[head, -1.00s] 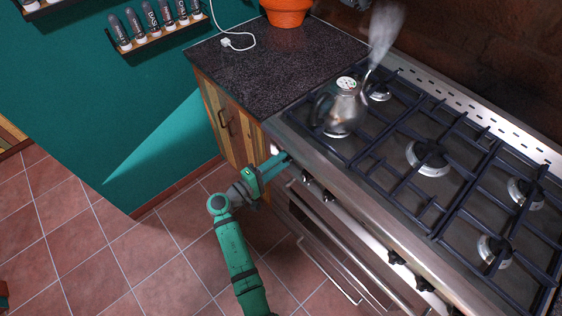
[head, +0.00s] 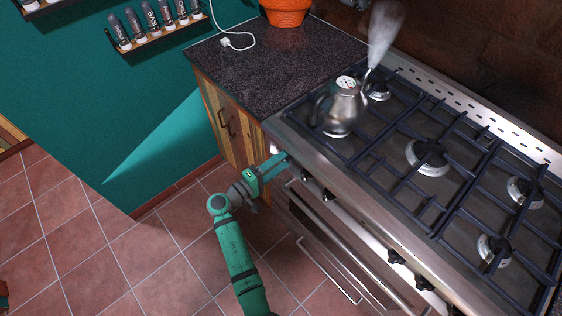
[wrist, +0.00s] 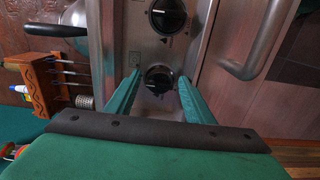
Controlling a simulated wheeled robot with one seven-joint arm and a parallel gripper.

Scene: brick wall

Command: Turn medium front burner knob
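My gripper (head: 281,162) is at the left end of the stove's front panel in the head view. In the wrist view my gripper (wrist: 159,77) is open, with one green finger on each side of a round black knob (wrist: 158,78). I cannot tell whether the fingers touch it. A second black knob (wrist: 168,14) sits farther along the panel, beyond the fingertips. In the head view, dark knobs (head: 327,195) line the panel to the right of my gripper. Which knob belongs to the medium front burner is not readable.
A steaming metal kettle (head: 342,110) stands on the stove's left front burner. The oven handle (wrist: 262,45) is close to the right of the fingers. A dark countertop (head: 270,68) and wooden cabinet (head: 226,122) adjoin the stove. The tiled floor (head: 75,245) is clear.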

